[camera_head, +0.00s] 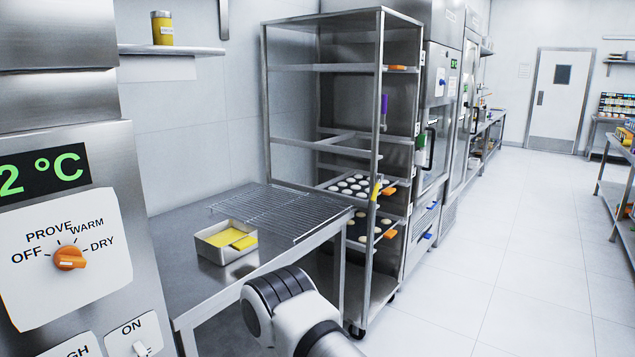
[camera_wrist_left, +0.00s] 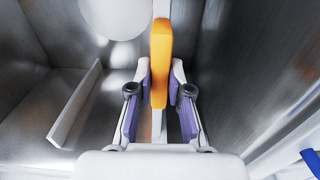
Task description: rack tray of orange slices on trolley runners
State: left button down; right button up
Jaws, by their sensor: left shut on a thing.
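In the left wrist view my left gripper (camera_wrist_left: 160,90) is shut on an orange handle (camera_wrist_left: 160,50), its purple pads on either side of it. A thin pale edge shows behind the handle; whether it belongs to a tray, and any orange slices, I cannot tell. Shiny metal walls lie around the gripper. In the head view the steel trolley (camera_head: 379,100) stands beyond the table, with several runner levels. Two trays of pale round pieces sit on its lower levels, an upper one (camera_head: 335,197) and a lower one. Neither gripper shows in the head view.
A steel table (camera_head: 190,275) carries a wire rack (camera_head: 285,210) and a small metal pan (camera_head: 205,248) with yellow contents. A cabinet panel with an orange knob (camera_head: 70,258) is close at left. One of my arm links is at bottom centre. The floor (camera_head: 520,260) at right is clear.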

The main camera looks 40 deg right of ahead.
pick_arm(q)
jog(key=shift+v, duration=2.35)
jog(key=shift+b+v, duration=0.3)
jog(key=shift+v, duration=2.05)
jog(key=b+v, duration=0.1)
jog(key=v, duration=0.3)
jog(key=shift+s+d+r, duration=0.1)
jog(key=shift+s+d, duration=0.05)
jog(key=shift+s, duration=0.15)
